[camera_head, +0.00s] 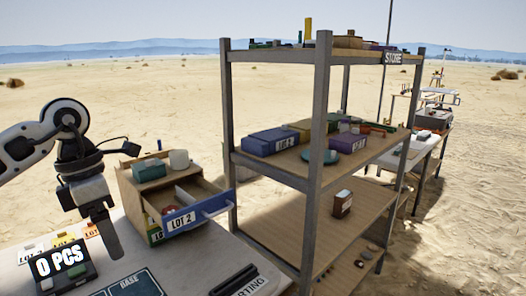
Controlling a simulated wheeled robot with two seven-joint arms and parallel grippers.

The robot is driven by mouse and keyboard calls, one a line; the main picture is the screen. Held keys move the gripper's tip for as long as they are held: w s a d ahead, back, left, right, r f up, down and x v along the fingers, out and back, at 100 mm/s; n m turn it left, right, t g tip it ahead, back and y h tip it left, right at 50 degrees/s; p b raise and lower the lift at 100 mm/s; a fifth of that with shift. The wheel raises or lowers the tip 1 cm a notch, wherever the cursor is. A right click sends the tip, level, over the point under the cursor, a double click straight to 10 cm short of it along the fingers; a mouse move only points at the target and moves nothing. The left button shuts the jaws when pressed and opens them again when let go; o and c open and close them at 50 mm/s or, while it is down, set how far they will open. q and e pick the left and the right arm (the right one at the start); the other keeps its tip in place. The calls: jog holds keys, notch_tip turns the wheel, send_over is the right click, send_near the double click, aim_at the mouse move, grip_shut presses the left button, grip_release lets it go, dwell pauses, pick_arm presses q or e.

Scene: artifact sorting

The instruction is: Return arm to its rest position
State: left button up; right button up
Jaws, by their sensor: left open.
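My left arm comes in from the left, and its gripper (107,222) hangs down over the white table. The gripper is open and nothing shows between its fingers. It is left of the small wooden drawer cabinet (130,190) and apart from it. The blue-fronted LOT 2 drawer (205,213) is pulled out, with a red and white item inside it. My right gripper is out of view.
A dark 0 PCS display (62,268) stands on the white table (185,272) below the gripper. A metal shelf unit (315,150) with wooden boards stands at the right, holding a blue LOT 2 box (270,140). Open sand lies behind.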

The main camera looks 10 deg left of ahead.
pick_arm(q)
jog(key=s+d+f+n+t+h, duration=0.2)
jog(key=d+n+h, duration=0.3)
jog(key=d+h, duration=0.7)
jog(key=s+d+f+n+t+h, duration=0.15)
jog(key=d+n+h, duration=0.45)
jog(key=d, duration=1)
jog(key=w+a+f+n+t+y, duration=0.1)
jog(key=a+f+n+t+y, duration=0.3)
jog(key=n+t, duration=0.45)
jog(key=w+a+f+n+t+y, duration=0.15)
jog(key=f+n+t+y, duration=0.35)
jog(key=n, duration=0.7)
jog(key=s+a+f+n+g+y, duration=0.2)
jog(key=s+f+n, duration=0.3)
jog(key=f, duration=0.4)
jog(key=s+a+f+n+g+y, duration=0.3)
jog(key=s+f, duration=0.4)
jog(key=f, duration=0.3)
jog(key=n+g+y, duration=0.1)
jog(key=n+y, duration=0.1)
jog(key=shift+a+n+y, duration=0.25)
jog(key=shift+n+y, duration=0.05)
jog(key=shift+n, duration=0.05)
